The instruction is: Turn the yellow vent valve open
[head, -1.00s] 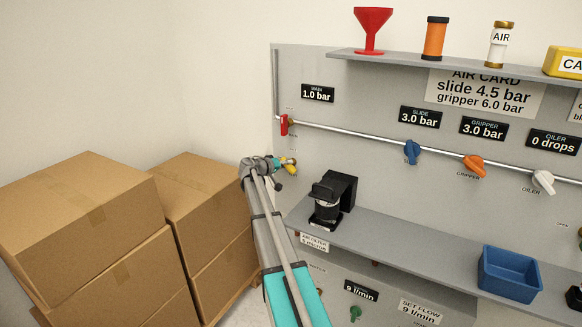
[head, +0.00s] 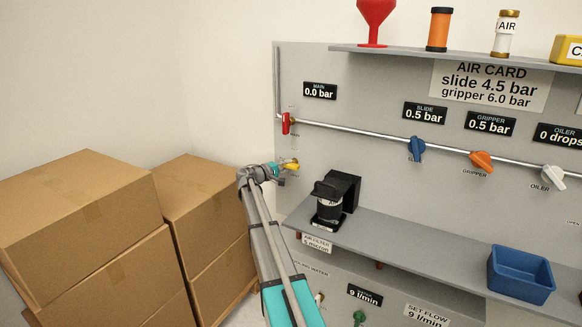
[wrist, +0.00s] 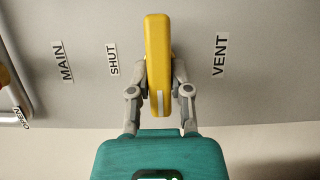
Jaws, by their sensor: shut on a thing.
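The yellow vent valve handle (wrist: 157,50) stands lengthwise up the middle of the wrist view, between the SHUT and VENT labels. My gripper (wrist: 160,88) is shut on it, with one grey finger against each side. In the head view the yellow handle (head: 291,166) shows as a small piece at the left of the grey panel, lying nearly level. My gripper (head: 281,170) is at the handle there, and my arm partly hides the valve. The valve's base is hidden behind the handle in the wrist view.
A red main valve (head: 286,123) sits above on the pipe. A black machine (head: 337,198) stands on the shelf to the right. Stacked cardboard boxes (head: 85,220) stand close to the left of my arm. The MAIN display (head: 319,91) reads 0.0 bar.

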